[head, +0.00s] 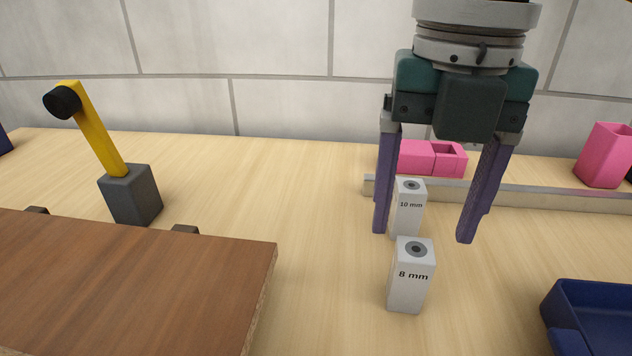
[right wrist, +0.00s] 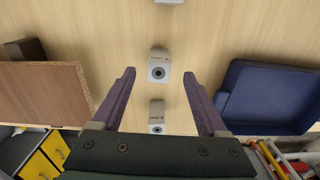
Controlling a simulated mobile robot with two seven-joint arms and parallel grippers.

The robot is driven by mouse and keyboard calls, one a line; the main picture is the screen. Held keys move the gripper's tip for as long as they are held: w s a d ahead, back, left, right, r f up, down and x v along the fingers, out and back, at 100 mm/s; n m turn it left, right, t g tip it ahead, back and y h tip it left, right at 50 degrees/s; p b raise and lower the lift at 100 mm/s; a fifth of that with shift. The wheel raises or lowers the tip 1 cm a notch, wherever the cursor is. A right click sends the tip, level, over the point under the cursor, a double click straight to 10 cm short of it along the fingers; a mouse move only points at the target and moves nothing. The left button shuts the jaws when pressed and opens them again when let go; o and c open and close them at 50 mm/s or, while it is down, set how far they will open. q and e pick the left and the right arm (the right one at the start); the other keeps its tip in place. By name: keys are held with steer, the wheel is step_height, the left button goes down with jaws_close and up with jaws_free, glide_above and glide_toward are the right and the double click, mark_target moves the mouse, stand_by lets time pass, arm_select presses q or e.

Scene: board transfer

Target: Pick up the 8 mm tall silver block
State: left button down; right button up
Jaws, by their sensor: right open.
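The silver block marked 8 mm (head: 405,290) stands upright on the wooden table, with a dark ringed hole in its top. In the right wrist view, the middle block (right wrist: 158,66) appears to be this one, though its label is too small to read. My right gripper (head: 423,237) has purple fingers, points down and is open and empty. In the right wrist view its fingertips (right wrist: 159,73) lie to either side of the middle block's outline. Its height above the block is hard to tell. My left gripper is not in view.
A similar block marked 10 mm (head: 408,220) stands just behind, partly overlapped by a finger. Another block (right wrist: 156,128) shows nearer me. A blue tray (head: 592,290) lies right, a brown board (head: 130,285) left. A pale rail (head: 540,199) and pink blocks (head: 415,157) are behind.

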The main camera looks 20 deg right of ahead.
mark_target(416, 249)
steer(key=f, duration=0.4)
steer(key=shift+s+a+f, duration=0.2)
steer(key=shift+f, duration=0.15)
steer(key=shift+c, duration=0.2)
jaws_close()
